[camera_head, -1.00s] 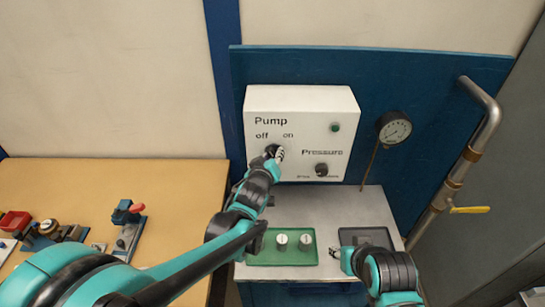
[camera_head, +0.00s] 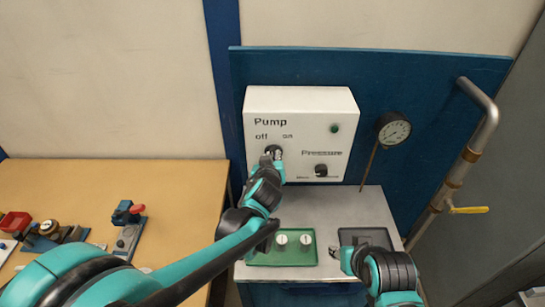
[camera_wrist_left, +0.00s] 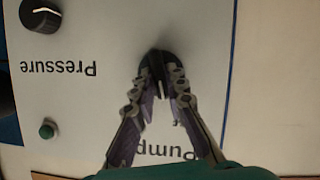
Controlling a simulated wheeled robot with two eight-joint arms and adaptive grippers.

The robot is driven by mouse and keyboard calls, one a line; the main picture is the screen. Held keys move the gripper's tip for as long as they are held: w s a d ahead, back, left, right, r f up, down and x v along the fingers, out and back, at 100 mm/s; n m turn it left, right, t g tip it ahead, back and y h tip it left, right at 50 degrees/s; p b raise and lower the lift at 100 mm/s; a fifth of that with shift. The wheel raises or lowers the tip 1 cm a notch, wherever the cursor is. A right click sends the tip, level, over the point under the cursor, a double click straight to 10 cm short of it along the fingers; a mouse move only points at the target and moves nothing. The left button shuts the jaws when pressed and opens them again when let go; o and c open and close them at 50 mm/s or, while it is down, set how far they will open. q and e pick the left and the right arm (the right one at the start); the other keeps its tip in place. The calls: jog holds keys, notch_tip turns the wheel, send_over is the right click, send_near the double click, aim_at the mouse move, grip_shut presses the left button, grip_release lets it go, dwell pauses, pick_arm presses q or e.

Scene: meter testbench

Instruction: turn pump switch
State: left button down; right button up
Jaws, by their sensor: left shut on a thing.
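The white pump box (camera_head: 258,101) is mounted on the blue panel, with "Pump", "off" and "on" printed on it. The dark pump switch (camera_wrist_left: 157,57) sits between the fingertips of my left gripper (camera_wrist_left: 158,73) in the left wrist view. The gripper is shut on it. In the head view my left gripper (camera_head: 273,152) covers most of the switch, below the "off" and "on" marks, so I cannot tell where the switch points. My right gripper (camera_head: 337,252) is low over the grey bench, away from the box; its jaws are too small to read.
The pressure knob (camera_head: 321,170) and a green lamp (camera_head: 335,128) are on the same box. A gauge (camera_head: 393,130) and a pipe with a yellow valve handle (camera_head: 468,210) stand right. A green tray (camera_head: 262,257) and dark tray (camera_head: 350,235) lie on the bench.

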pick_arm(q)
jog(key=shift+d+m+y+b, duration=0.2)
jog(key=shift+m+y+b, duration=0.2)
jog(key=shift+m+y, duration=0.85)
jog(key=shift+d+m+y+b, duration=0.15)
jog(key=shift+m+y+b, duration=0.45)
jog(key=shift+m, duration=1.05)
jog(key=shift+y, duration=0.25)
jog(key=c, duration=1.5)
grip_release()
jog(key=shift+c, duration=0.2)
jog(key=v, duration=1.2)
